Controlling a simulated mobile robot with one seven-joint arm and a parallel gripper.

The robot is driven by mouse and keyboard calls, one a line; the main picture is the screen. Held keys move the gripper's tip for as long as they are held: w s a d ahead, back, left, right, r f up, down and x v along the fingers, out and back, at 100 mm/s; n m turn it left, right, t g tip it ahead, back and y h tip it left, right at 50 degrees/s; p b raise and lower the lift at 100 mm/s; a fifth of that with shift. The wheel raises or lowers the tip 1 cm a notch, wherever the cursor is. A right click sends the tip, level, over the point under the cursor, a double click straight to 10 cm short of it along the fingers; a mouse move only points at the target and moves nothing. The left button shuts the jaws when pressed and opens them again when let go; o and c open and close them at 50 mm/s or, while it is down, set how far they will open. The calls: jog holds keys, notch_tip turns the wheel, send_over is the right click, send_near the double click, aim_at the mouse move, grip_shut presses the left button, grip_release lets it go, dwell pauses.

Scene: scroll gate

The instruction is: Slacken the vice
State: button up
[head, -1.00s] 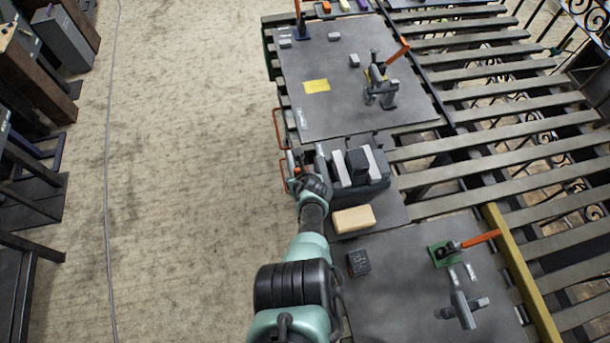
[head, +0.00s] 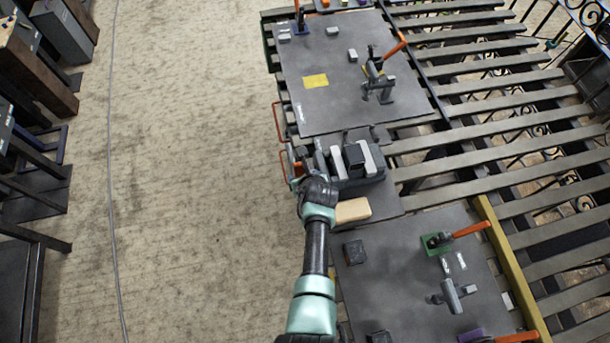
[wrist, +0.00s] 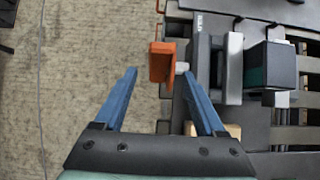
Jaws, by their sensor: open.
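The grey vice (head: 376,177) sits at the bench's left edge, with a dark block (head: 355,160) between its pale jaws. In the wrist view the dark block (wrist: 270,66) stands right of the pale jaw plate (wrist: 233,68). An orange handle (wrist: 162,62) is on the vice's left side, joined to a short grey screw end. My gripper (wrist: 160,74) is open, its two blue fingers apart. In the picture the handle lies between and just beyond the fingertips; I cannot tell whether they touch. In the head view my wrist hides most of the gripper and handle.
A tan wooden block (head: 352,210) lies just in front of the vice. Benches with clamps, one orange-handled (head: 396,46), lie ahead and to the front right. A yellow bar (head: 507,260) runs along the right. Open floor (head: 200,180) lies left.

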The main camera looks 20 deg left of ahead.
jog(key=shift+v, duration=1)
